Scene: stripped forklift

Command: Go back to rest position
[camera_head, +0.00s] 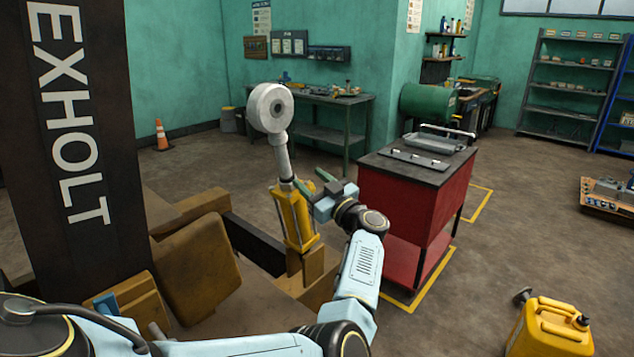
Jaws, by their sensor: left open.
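My left arm comes in from the lower left and bends up to my left gripper (312,181). The left gripper is open, with its green-tipped fingers apart and nothing seen between them. It is just right of a yellow upright (292,215) that carries a grey rod (283,158) with a round pale grey head (270,107). The fingertips are close to the top of the yellow upright; I cannot tell whether they touch it. My right gripper is not in view.
A dark mast marked EXHOLT (75,120) stands at left, beside brown forklift body parts (198,268). A red cart (410,200) with a tray (433,143) stands behind my wrist. A yellow canister (550,330) is at lower right. The floor right of the cart is largely clear.

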